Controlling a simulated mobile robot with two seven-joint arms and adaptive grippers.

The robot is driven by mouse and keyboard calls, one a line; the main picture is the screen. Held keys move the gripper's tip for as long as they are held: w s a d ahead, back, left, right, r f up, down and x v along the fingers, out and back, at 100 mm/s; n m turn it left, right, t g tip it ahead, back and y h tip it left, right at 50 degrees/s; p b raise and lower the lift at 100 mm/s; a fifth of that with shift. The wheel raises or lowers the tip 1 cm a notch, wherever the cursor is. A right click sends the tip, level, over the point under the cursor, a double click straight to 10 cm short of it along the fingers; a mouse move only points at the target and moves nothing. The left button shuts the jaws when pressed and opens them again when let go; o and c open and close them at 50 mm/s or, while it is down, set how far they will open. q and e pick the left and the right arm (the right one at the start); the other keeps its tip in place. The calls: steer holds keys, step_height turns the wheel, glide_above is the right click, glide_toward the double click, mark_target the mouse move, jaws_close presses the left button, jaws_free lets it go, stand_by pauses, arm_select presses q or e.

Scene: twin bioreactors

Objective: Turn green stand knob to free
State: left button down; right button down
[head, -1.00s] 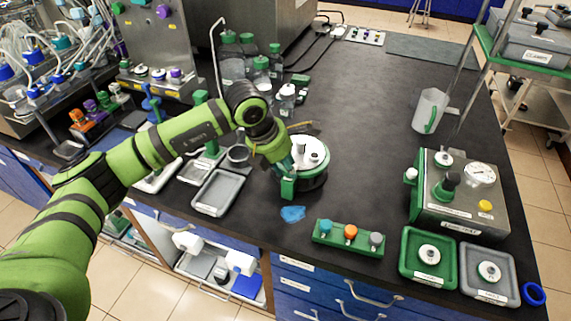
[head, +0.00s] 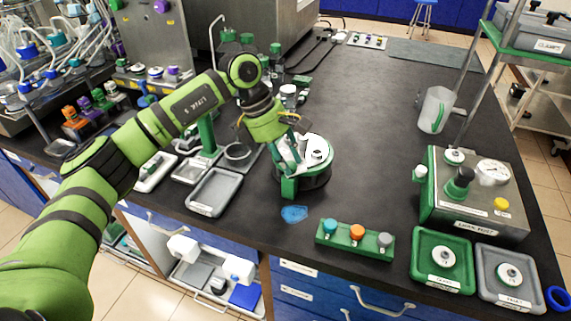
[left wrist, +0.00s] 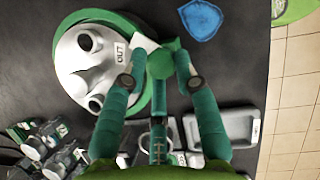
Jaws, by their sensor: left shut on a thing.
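The green stand is a round base with a white metal top (head: 318,150), standing on the dark bench in the middle of the head view. In the left wrist view its white top (left wrist: 82,68) carries a label that seems to read OUT. My left gripper (head: 291,165) is shut on this knob from the stand's left side. It also shows in the left wrist view (left wrist: 161,75), one finger on each side of the knob. The knob's marking cannot be read. My right gripper is not in view.
A blue patch (head: 294,214) lies in front of the stand, with a green rack of knobs (head: 354,240) to its right. A grey tray (head: 213,193) lies left of the stand. Bottles stand behind it. A pump box (head: 476,200) stands right.

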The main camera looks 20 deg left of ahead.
arm_select(q)
steer(key=m+g, duration=0.1)
steer(key=m, duration=0.1)
steer(key=m+g+b, duration=0.1)
steer(key=m, duration=0.1)
steer(key=shift+w+d+m, duration=0.2)
steer(key=shift+m, duration=0.2)
steer(key=shift+w+m+g+y, duration=0.1)
steer(key=shift+m+g+y, duration=0.25)
steer(key=shift+m, duration=0.85)
steer(key=shift+m+g+y, duration=0.15)
steer(key=shift+m+g, duration=0.3)
steer(key=shift+m, duration=0.75)
steer(key=c, duration=1)
jaws_free()
steer(key=shift+r, duration=0.1)
steer(key=shift+v, duration=3.7)
